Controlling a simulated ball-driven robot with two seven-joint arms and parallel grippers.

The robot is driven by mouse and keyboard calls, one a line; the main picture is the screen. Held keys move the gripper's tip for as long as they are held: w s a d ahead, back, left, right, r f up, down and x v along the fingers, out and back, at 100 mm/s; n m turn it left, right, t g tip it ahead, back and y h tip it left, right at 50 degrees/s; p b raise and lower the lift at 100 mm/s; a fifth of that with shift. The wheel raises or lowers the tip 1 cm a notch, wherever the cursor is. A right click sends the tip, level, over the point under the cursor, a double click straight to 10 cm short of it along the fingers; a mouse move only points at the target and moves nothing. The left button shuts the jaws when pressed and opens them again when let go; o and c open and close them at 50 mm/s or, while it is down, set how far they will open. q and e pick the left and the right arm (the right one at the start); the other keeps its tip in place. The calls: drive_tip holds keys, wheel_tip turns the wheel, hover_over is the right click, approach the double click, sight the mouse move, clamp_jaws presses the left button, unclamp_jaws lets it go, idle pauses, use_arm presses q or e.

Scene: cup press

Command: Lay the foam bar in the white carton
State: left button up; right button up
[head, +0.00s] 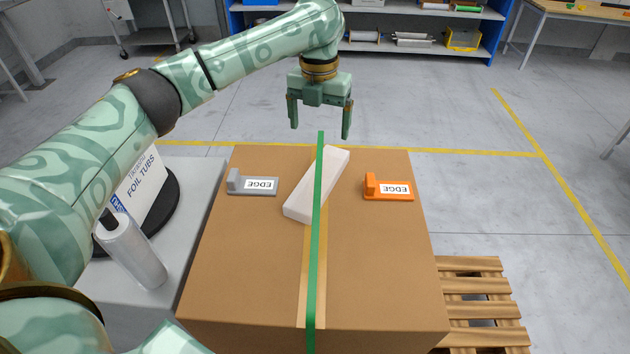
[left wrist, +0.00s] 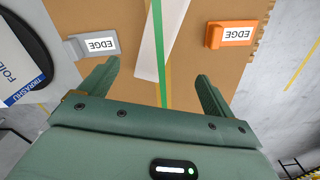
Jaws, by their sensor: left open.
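A white bar (head: 303,205), which looks like the foam bar, lies slantwise on top of a large brown cardboard box (head: 240,270). A green strap (head: 312,270) runs lengthwise over the box and crosses above the bar. The bar also shows in the left wrist view (left wrist: 178,22). A white printed panel marked FOIL TUBS (head: 140,197) stands at the left, partly hidden by my left arm; I cannot tell whether it is the white carton. My left gripper (head: 320,133) is open and empty, above the box's far edge and apart from the bar. My right gripper is not in view.
A grey EDGE piece (head: 255,185) and an orange EDGE piece (head: 390,188) lie on the box either side of the bar. A silver cylinder (head: 135,255) is on the grey surface at left. A wooden pallet (head: 480,300) lies at right. The box's near top is mostly clear.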

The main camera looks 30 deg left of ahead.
use_arm(q)
drive_tip(key=m+b, duration=0.1)
drive_tip(key=b, duration=0.4)
hover_over(319, 176)
drive_tip(key=f, duration=1.1)
drive_tip(key=shift+s+d+f, duration=0.1)
drive_tip(key=shift+s, duration=0.2)
drive_tip(key=f+b, duration=0.2)
drive_tip(key=f, duration=0.1)
drive_tip(key=f+b, duration=0.1)
drive_tip(key=f, duration=0.1)
drive_tip(key=shift+w+f, duration=0.25)
drive_tip(key=shift+w, duration=0.15)
drive_tip(key=shift+r, duration=0.2)
drive_tip(key=shift+c, duration=0.3)
drive_tip(key=c, duration=1.1)
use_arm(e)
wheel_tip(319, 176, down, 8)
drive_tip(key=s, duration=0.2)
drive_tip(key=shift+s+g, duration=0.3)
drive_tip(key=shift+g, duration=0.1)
use_arm(q)
drive_tip(key=shift+o, duration=0.2)
drive_tip(key=shift+r, duration=0.1)
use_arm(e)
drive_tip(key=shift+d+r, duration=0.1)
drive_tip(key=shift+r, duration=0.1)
